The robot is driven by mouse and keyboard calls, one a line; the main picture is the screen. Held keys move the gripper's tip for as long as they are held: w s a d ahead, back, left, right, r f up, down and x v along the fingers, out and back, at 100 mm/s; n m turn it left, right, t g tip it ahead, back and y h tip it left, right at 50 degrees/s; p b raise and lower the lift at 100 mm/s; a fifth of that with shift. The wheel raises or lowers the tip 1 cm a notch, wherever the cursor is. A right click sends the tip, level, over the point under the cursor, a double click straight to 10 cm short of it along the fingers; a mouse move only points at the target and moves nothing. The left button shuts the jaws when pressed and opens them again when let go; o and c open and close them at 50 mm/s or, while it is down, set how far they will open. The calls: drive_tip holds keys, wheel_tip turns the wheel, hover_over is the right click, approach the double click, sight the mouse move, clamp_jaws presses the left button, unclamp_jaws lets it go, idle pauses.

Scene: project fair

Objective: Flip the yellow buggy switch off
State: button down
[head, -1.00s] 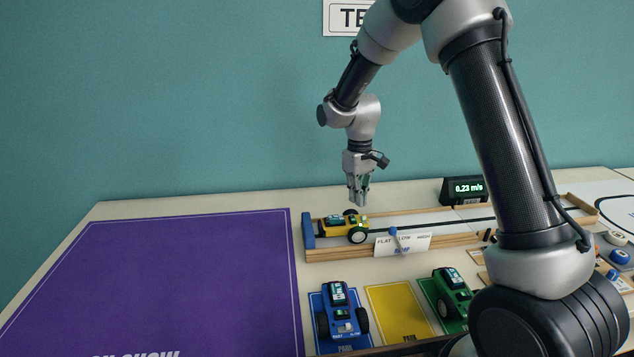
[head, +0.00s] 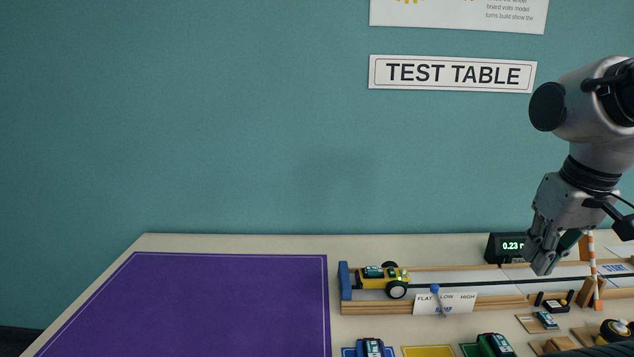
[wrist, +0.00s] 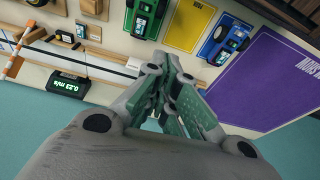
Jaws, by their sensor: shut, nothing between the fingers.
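The yellow buggy (head: 379,284) stands at the left end of the wooden test track, against a blue end block (head: 345,281). A small greenish light shows near its right end. Its switch is too small to make out. I cannot make out the yellow buggy there.
A slope sign (head: 446,303) with a blue-knobbed lever stands at the track's front. A speed display (head: 508,247) stands behind it. A blue buggy (head: 371,347) and green buggy (head: 493,346) stand in front, beside a yellow pad (head: 428,351). The purple mat (head: 230,300) is clear.

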drive_tip(key=r, duration=0.1)
drive_tip(key=s+d+r+t, duration=0.1)
drive_tip(key=shift+s+r+m+t, duration=0.2)
drive_tip(key=shift+r+m+t, duration=0.1)
drive_tip(key=w+a+f+n+g+y, duration=0.1)
drive_tip(key=w+a+f+n, duration=0.3)
drive_tip(key=w, duration=0.7)
drive_tip(key=w+a+f+n+g+y, duration=0.1)
drive_tip(key=w+a+f+n, duration=0.3)
drive_tip(key=w+n, duration=0.4)
drive_tip(key=w+a+f+n+g+y, duration=0.1)
drive_tip(key=w+a+f+n, duration=0.3)
drive_tip(key=w, duration=0.9)
drive_tip(key=shift+w+a+f+n+g, duration=0.25)
drive_tip(key=shift+w+a+n+g, duration=0.1)
drive_tip(key=shift+n, duration=0.65)
